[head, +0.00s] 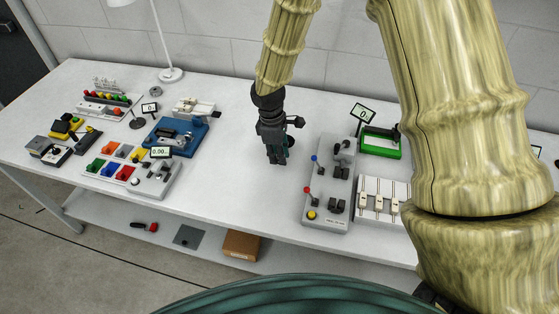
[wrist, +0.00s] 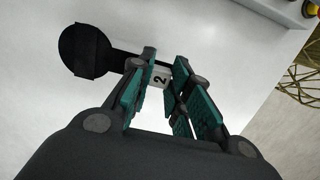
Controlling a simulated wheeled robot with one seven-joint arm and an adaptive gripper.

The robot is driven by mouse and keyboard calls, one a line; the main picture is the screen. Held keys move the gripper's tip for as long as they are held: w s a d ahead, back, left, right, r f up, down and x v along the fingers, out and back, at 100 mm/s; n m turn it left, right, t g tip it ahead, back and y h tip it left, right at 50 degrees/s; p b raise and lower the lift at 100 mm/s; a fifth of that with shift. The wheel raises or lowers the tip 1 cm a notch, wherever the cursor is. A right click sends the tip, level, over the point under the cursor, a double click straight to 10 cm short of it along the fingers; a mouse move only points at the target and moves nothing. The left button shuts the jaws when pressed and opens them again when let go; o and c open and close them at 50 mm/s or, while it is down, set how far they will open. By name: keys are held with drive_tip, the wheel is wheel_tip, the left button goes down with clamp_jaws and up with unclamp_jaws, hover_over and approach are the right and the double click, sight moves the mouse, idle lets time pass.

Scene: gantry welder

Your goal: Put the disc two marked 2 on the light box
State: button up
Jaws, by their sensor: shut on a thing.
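In the wrist view my gripper (wrist: 160,65) is shut on the disc two (wrist: 88,50). The disc is a flat black round with a dark arm leading to a white tag marked 2, which sits between the fingertips. The round part sticks out to the left of the fingers, over the white tabletop. In the head view my gripper (head: 277,160) points down at the middle of the table; the disc is mostly hidden there. I cannot tell whether the disc touches the table. I cannot tell for sure which thing is the light box.
The white table (head: 235,185) is clear around my gripper. On the right stand a grey lever panel (head: 325,218), a green-framed unit (head: 380,152) and a white switch block (head: 378,205). On the left are a blue device (head: 180,138), coloured bins (head: 110,165) and a lamp (head: 170,75).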

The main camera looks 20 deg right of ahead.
drive_tip(key=shift+s+f, duration=0.15)
drive_tip(key=shift+s, duration=0.15)
drive_tip(key=shift+f, duration=0.35)
drive_tip(key=shift+f+p, duration=0.6)
drive_tip(key=shift+f, duration=0.85)
drive_tip(key=shift+f, duration=0.2)
drive_tip(key=o, duration=0.8)
